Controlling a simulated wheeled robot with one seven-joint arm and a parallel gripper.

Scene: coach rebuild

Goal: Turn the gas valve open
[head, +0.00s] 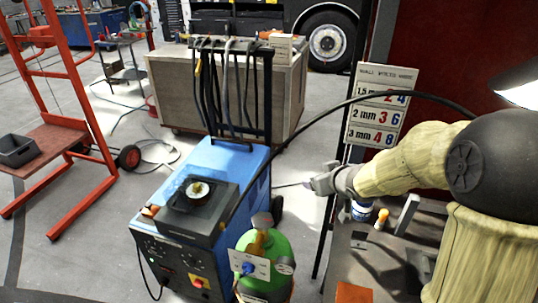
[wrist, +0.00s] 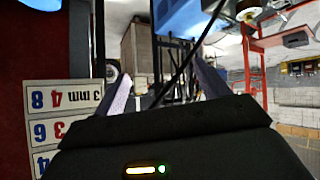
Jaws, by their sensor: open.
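The valve cannot be made out in the wrist view.
The blue welding machine (head: 215,165) stands left of the cylinder. A black hose (head: 340,108) arches behind my gripper to the right. A dark post (head: 327,225) and a workbench (head: 365,260) with small items are at the right. A number sign (head: 381,104) hangs behind my arm.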

